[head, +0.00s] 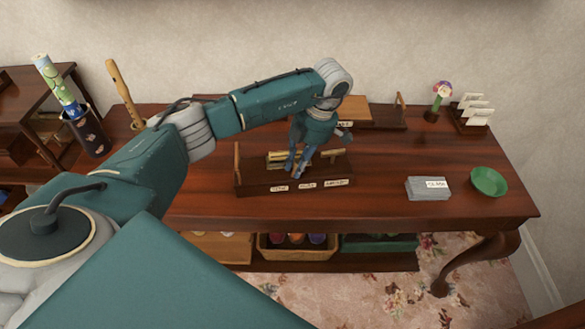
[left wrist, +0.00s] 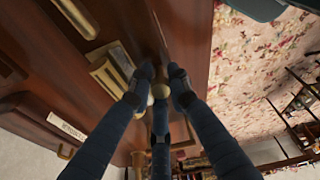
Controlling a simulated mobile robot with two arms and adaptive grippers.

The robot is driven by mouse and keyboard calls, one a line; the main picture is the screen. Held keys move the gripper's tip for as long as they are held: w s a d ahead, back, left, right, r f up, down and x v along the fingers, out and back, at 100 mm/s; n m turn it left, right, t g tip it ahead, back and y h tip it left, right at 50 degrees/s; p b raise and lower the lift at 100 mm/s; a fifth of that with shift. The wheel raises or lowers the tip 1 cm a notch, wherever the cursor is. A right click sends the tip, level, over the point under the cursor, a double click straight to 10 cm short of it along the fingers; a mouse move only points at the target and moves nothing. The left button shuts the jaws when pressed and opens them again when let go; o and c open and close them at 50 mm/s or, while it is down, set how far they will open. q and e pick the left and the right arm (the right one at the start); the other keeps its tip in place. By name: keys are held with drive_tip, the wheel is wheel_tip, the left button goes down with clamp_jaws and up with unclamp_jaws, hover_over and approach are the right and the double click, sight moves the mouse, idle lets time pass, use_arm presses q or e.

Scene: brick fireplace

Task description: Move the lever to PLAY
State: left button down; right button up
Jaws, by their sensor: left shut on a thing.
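The wooden lever box (head: 250,186) stands on the table, with brass-coloured bars on top and three small white labels along its front. The labels are too small to read surely. My left gripper (head: 296,170) reaches down onto the box from above, over the stretch between the left and middle labels.
A second wooden box (head: 385,116) stands behind. Grey cards (head: 422,189) and a green dish (head: 488,181) lie to the right. A flower figure (head: 440,97) and card rack (head: 473,112) stand at the back right. A recorder (head: 122,88) and a dark cup (head: 90,135) are left.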

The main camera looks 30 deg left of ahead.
use_arm(q)
drive_tip(key=shift+w+d+f+g+y+b, duration=0.3)
drive_tip(key=shift+g+y+b, duration=0.3)
drive_tip(key=shift+y+b, duration=0.3)
drive_tip(key=shift+b, duration=0.3)
drive_tip(key=shift+s+d, duration=0.1)
drive_tip(key=c, duration=1.9)
unclamp_jaws()
drive_tip(key=shift+r, duration=0.1)
drive_tip(key=v, duration=1.2)
drive_tip(key=shift+w, duration=0.3)
